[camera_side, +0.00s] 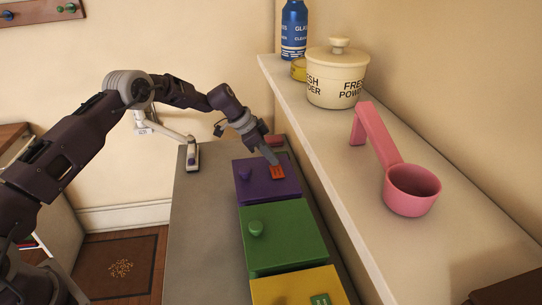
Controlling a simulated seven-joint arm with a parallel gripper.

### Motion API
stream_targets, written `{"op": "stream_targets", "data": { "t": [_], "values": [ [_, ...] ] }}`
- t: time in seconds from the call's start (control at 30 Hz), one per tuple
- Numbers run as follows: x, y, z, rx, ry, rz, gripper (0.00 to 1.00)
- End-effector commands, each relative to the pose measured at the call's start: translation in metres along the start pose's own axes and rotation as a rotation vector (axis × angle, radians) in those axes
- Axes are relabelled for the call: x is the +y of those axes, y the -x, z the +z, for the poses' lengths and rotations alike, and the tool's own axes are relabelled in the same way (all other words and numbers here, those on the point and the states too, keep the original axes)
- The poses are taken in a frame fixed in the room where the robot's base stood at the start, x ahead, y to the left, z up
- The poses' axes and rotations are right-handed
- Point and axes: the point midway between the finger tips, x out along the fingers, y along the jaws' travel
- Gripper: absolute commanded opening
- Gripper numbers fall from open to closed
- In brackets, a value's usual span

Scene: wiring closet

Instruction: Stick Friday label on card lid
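My gripper (270,156) points down and to the right over the far part of the purple box's lid (252,190). A small orange-red label (277,172) with unreadable marks lies on that lid, just below my fingertips. I cannot tell whether the fingertips touch it or whether they are open or shut. A green box (285,238) with a round knob stands in front of the purple one. I cannot read which label says Friday or which lid is the card lid.
The boxes stand in a row on a grey counter (195,240), whose left side is clear. A reddish object (275,140) lies behind the purple box. The raised shelf (400,245) on the right holds a pink scoop (410,190), a cream jar (335,80) and a blue bottle (294,30).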

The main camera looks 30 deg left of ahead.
Motion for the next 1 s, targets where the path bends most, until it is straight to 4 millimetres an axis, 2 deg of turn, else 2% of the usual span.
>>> {"op": "stream_targets", "data": {
  "t": [1.0],
  "values": [
    [0.0002,-0.0065,0.0047,-0.002,0.000,0.001,0.00]
  ]
}}
